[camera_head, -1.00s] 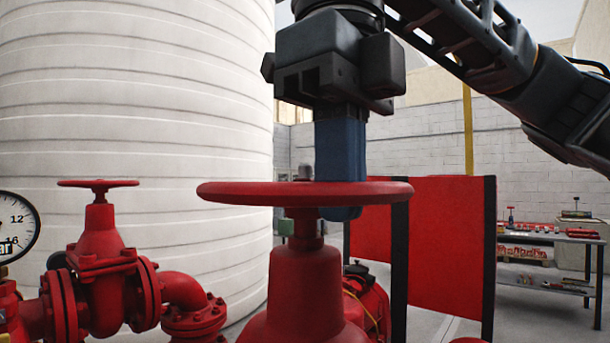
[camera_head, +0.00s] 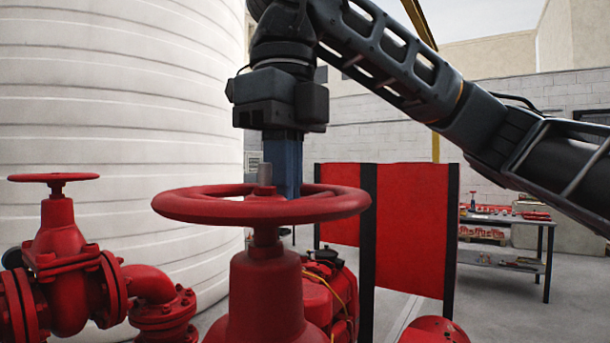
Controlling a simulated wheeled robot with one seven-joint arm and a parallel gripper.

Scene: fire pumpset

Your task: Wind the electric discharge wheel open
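The red discharge handwheel (camera_head: 185,208) lies flat on top of its red valve body (camera_head: 263,290), near the middle of the head view. A grey spindle stub stands up at its centre. My gripper (camera_head: 284,190) points straight down at the wheel, just right of the spindle, with its blue fingers reaching to the level of the rim. Their tips are hidden by the wheel's near side. The fingers overlap in this view, so their gap and any contact with the wheel cannot be seen.
A smaller red handwheel valve (camera_head: 55,178) with flanged pipes stands at left, before a large white ribbed tank (camera_head: 120,100). Red panels (camera_head: 410,230) with black posts stand behind right. A workbench (camera_head: 505,218) is farther right. My arm crosses the upper right.

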